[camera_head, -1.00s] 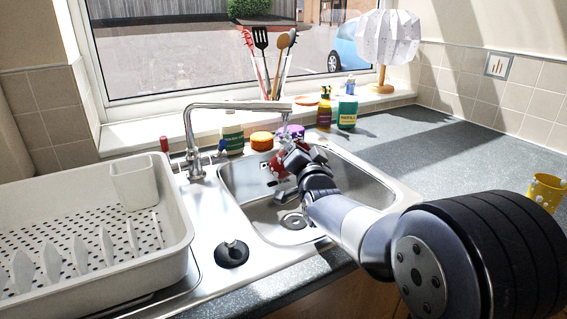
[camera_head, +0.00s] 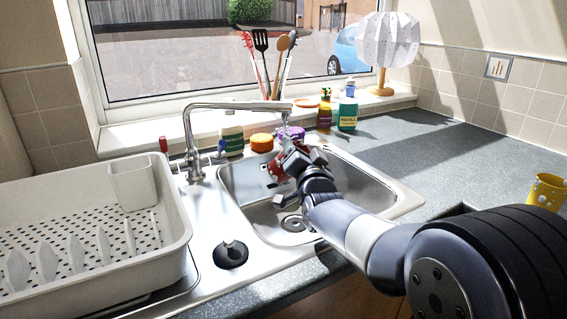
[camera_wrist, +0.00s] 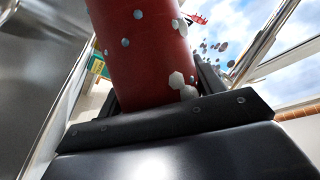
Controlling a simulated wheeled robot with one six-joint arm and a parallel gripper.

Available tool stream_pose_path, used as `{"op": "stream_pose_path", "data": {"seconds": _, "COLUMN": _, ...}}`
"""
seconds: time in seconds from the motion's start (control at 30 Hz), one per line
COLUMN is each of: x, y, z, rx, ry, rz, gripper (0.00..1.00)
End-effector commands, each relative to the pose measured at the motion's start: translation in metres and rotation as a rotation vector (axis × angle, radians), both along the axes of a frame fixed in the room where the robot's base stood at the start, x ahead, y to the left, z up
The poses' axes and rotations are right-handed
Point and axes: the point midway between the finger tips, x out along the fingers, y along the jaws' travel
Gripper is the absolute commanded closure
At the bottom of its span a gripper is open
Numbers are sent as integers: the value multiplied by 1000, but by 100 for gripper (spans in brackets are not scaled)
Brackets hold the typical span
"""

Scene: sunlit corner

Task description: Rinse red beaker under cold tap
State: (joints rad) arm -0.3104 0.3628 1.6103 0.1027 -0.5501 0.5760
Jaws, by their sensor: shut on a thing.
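The red beaker (camera_head: 273,168) is over the sink bowl (camera_head: 243,186), below the spout end of the silver tap (camera_head: 235,106). My gripper (camera_head: 288,163) is shut on it; the arm hides part of it. In the wrist view, the beaker (camera_wrist: 143,50) fills the space between the fingers, with grey-white droplet-like blobs in front of it and to its right. A faint pale streak shows under the spout. The tap has a red-marked handle (camera_head: 163,145) on the left and a blue-marked handle (camera_head: 222,146) on the right.
A white dish rack (camera_head: 75,284) stands left of the sink. A black plug (camera_head: 231,253) lies on the sink's ledge. Bottles (camera_head: 347,114) and a utensil holder stand behind the sink. A yellow cup (camera_head: 545,191) is at far right. The right worktop (camera_head: 440,150) is largely clear.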

Motion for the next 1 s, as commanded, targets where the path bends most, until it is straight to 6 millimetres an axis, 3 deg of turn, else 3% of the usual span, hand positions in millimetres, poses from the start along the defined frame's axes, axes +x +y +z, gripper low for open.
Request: {"op": "stream_pose_path", "data": {"seconds": 1.0, "x": 2, "y": -3, "z": 0, "rx": 0, "ry": -1, "rz": 1, "gripper": 58}}
